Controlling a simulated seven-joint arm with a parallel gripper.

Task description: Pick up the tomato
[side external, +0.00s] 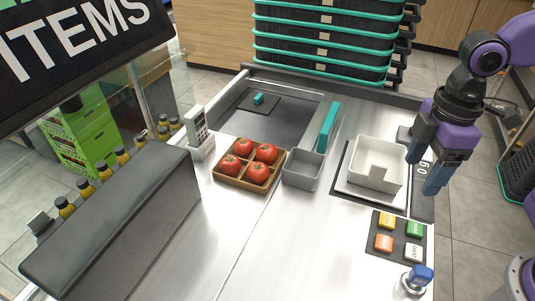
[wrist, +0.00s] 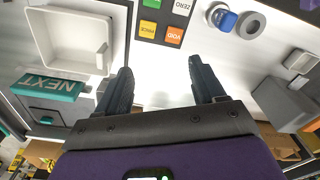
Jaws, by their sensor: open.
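Several red tomatoes sit in a brown divided tray on the counter in the side view; one is the front tomato (side external: 257,173), and the tray (side external: 237,184) has one tomato in each compartment. My gripper (side external: 430,176) is at the right side of the counter, beside the white square bin and well to the right of the tomatoes. It is open and empty. In the wrist view its two dark fingers (wrist: 162,85) stand apart with only counter surface between them. No tomato can be made out in the wrist view.
A grey bin (side external: 303,170) stands right of the tray, with a teal divider sign (side external: 328,127) behind it. A white bin (side external: 376,163) lies between tray and gripper. Coloured keys (side external: 399,236) and a blue-topped knob (side external: 418,278) are in front. The front middle counter is clear.

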